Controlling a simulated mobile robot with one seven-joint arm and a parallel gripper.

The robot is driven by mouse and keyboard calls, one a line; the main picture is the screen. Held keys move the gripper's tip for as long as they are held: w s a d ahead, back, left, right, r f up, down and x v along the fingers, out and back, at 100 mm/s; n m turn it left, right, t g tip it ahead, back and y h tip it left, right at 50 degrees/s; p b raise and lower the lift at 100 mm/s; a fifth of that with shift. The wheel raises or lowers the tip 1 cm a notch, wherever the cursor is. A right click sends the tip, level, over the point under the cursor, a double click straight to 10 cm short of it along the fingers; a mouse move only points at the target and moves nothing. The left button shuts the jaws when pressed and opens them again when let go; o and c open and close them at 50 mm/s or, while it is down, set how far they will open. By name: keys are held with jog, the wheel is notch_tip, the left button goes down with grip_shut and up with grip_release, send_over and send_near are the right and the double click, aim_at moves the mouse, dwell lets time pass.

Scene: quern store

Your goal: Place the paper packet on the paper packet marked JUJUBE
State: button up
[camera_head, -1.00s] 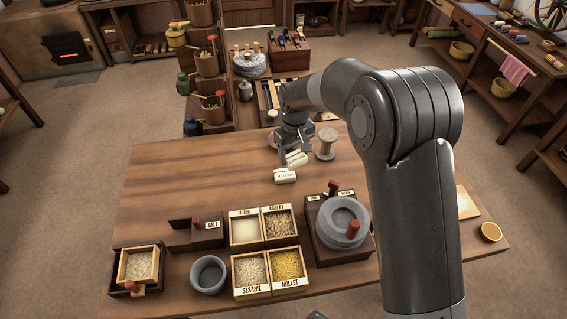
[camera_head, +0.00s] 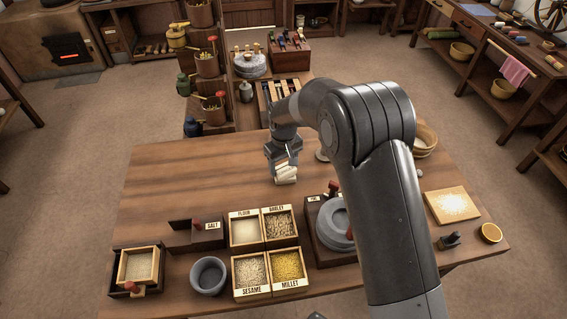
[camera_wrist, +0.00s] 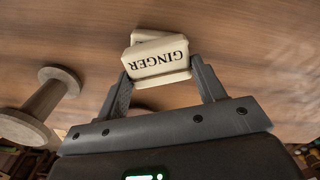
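My gripper (camera_head: 284,166) is shut on a cream paper packet marked GINGER (camera_wrist: 158,64), which sits between both fingertips in the wrist view. In the head view this packet (camera_head: 287,170) is over a second cream packet on the wooden table (camera_head: 180,165). That lower packet (camera_head: 286,181) stands where the JUJUBE label showed earlier; its label is not readable now. In the wrist view, an edge of the lower packet (camera_wrist: 148,36) shows past the GINGER packet. Whether the two touch is not clear.
A wooden spool (camera_wrist: 38,105) stands close beside my gripper. Labelled grain boxes, with the flour box (camera_head: 245,230) among them, and a grey stone quern (camera_head: 330,218) lie nearer the front. The table's left rear is clear.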

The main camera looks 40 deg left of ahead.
aim_at(284, 166)
jog(key=o, duration=0.4)
jog(key=shift+o, duration=0.2)
jog(key=shift+r, duration=0.1)
notch_tip(284, 166, up, 12)
jog(key=shift+r, duration=0.15)
